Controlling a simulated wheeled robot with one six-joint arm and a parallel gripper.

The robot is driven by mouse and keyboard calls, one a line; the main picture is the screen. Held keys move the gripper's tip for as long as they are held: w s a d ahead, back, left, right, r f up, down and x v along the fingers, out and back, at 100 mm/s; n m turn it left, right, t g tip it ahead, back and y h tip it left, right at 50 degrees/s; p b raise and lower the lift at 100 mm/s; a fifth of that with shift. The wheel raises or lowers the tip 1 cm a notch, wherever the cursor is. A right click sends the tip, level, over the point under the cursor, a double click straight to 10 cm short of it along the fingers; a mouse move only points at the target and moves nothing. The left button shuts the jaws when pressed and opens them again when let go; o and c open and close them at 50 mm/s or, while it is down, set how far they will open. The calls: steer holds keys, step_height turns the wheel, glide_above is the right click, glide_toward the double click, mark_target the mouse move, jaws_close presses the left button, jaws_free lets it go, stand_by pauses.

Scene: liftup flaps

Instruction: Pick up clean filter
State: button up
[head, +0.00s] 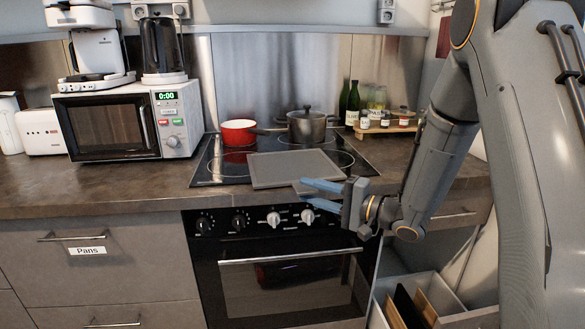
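A flat grey rectangular panel (293,168), which looks like the filter, lies on the black cooktop (208,172) near its front edge. A small grey tab at the panel's front right corner shows by my gripper's fingertips. My gripper (306,193) has two blue fingers pointing left, spread apart, in front of the panel's front right corner and above the oven front. Nothing is clearly held between the fingers. I cannot tell whether the fingers touch the panel or its tab.
A red pan (238,133) and a dark lidded pot (307,127) stand behind the panel. Bottles and jars on a wooden board (388,129) are at the right. A microwave (130,120) stands left. An open drawer (448,300) with upright boards is below my arm.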

steer(key=shift+c, duration=0.2)
jaws_close()
steer(key=shift+r, duration=0.15)
